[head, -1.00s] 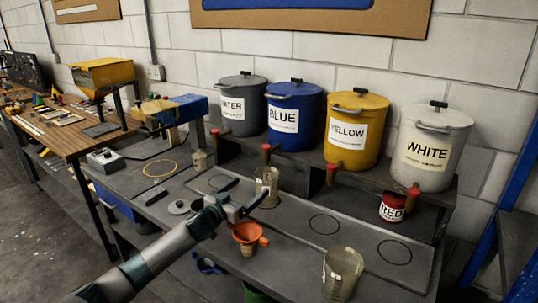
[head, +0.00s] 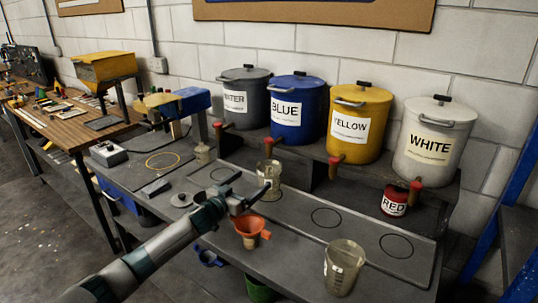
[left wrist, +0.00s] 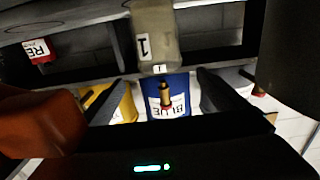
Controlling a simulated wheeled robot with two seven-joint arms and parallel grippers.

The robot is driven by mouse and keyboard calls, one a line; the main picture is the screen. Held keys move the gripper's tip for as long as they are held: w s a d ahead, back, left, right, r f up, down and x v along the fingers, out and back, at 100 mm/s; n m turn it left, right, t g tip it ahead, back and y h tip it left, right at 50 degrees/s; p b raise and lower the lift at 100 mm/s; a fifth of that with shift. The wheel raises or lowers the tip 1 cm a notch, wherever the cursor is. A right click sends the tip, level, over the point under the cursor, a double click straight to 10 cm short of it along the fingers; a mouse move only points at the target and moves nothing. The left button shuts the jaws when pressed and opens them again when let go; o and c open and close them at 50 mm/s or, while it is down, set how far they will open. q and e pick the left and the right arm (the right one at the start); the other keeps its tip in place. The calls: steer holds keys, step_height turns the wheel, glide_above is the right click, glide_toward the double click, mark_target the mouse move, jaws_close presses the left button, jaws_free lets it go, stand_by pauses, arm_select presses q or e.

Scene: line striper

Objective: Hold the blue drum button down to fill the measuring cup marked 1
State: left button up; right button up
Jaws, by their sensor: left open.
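The blue drum (head: 297,108) stands on the raised shelf, labelled BLUE. Its red-capped tap (head: 268,147) sticks out at the shelf's front, and also shows in the left wrist view (left wrist: 165,94). A clear measuring cup (head: 269,172) stands below that tap. In the left wrist view, which looks upside down, the cup (left wrist: 154,38) bears a 1. My left gripper (head: 249,189) is open and empty, just in front of the cup. In the left wrist view the tap shows between its fingers, farther off. I cannot tell whether a finger touches the cup. My right gripper is not in view.
Water, yellow (head: 360,125) and white (head: 434,140) drums share the shelf, with taps in front. A red can (head: 394,202) sits under the shelf. An orange funnel (head: 250,229) stands near my left arm. Another cup (head: 343,266) stands at the front right.

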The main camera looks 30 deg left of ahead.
arm_select(q)
jaws_close()
stand_by(1.6)
